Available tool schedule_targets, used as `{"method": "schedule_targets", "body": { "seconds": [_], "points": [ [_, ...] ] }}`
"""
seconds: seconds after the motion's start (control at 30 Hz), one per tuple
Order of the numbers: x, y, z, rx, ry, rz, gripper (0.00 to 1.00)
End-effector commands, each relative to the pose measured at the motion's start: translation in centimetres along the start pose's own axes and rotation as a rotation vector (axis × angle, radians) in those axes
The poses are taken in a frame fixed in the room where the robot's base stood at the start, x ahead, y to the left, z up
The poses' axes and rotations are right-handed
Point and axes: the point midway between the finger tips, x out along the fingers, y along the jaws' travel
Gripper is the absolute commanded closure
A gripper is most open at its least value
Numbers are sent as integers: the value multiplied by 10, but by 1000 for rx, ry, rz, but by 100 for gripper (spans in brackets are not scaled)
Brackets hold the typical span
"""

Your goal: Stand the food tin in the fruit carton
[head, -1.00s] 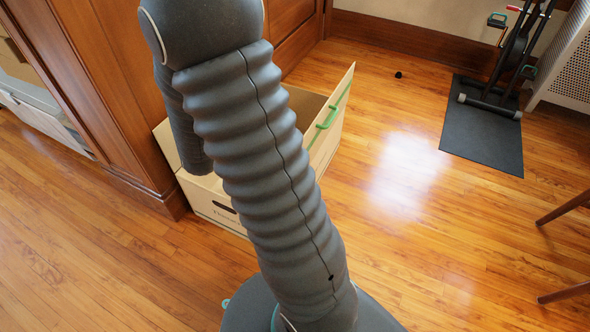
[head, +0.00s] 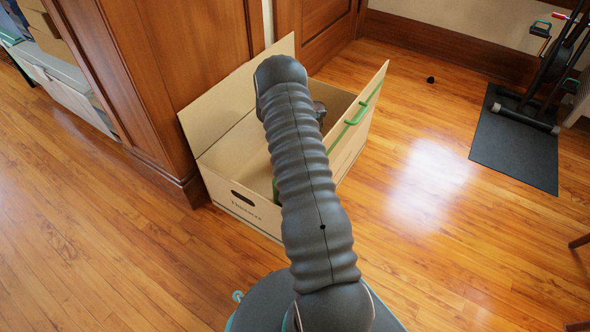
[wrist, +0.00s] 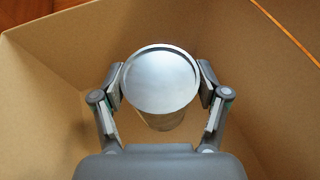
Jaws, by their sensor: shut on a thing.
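The food tin (wrist: 160,72) shows in the wrist view as a round, silvery metal end with a raised rim. My gripper (wrist: 160,86) is shut on it, with one finger on each side. Cardboard walls of the fruit carton (wrist: 55,100) surround the tin and fingers in this view. Whether the tin's base touches the carton floor cannot be told. In the head view the open carton (head: 240,205) stands on the floor against the wooden cabinet, its flaps raised. My arm reaches over it and hides the tin and most of my gripper there.
A wooden cabinet (head: 160,75) rises just left of the carton. An exercise machine (head: 545,75) stands on a dark mat (head: 505,150) at far right. A small dark object (head: 430,79) lies on otherwise clear floor.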

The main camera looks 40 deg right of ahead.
Motion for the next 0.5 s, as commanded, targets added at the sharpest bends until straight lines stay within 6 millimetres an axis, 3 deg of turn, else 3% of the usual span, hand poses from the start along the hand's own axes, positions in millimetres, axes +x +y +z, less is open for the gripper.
{"method": "schedule_targets", "body": {
  "seconds": [0.1,0.2,0.5],
  "points": [
    [13,-6,-8,18,-1,-39,62],
    [14,-11,-16,20,0,-51,62],
    [-16,-42,-63,18,0,-52,62]
  ]
}}
